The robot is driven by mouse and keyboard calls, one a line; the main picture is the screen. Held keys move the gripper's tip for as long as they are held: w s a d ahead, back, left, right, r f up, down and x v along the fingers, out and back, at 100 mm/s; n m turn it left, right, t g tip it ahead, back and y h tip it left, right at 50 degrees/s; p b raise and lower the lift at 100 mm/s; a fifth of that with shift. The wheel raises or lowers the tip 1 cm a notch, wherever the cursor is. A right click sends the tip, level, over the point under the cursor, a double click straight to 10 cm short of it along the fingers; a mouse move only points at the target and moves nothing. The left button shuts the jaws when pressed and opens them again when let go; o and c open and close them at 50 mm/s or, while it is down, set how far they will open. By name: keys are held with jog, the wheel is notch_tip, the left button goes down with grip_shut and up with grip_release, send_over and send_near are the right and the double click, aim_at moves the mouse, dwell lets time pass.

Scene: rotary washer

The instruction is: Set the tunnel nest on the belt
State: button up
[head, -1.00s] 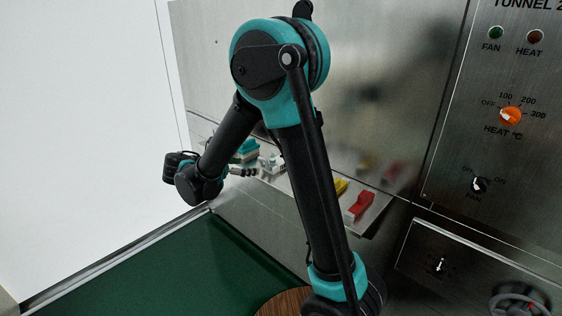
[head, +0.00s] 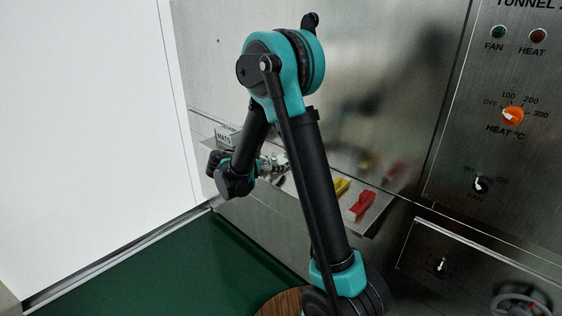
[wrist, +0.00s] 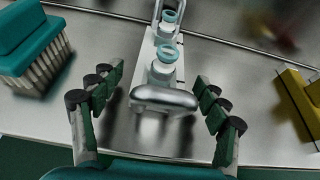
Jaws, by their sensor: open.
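What looks like the tunnel nest, a narrow pale holder (wrist: 149,52) with small teal-ringed parts (wrist: 167,53) and a rounded metal end (wrist: 164,99), lies on the metal shelf in the wrist view. My gripper (wrist: 158,82) is open, with one finger on each side of the metal end and gaps visible on both sides. In the head view my gripper and wrist are small at the shelf, and the nest is largely hidden there. I cannot tell for certain which surface is the belt; a dark green surface (head: 180,262) lies below the shelf.
A teal brush (wrist: 28,45) lies left of my gripper, and a yellow block (wrist: 298,104) right of it. A red block (head: 361,206) sits further along the shelf (head: 378,214). A box marked MATS (head: 228,136) stands behind. A control panel (head: 505,150) is at right.

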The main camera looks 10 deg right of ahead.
jog(key=shift+x, duration=0.8)
jog(key=c, duration=1.5)
notch_tip(320, 180, up, 20)
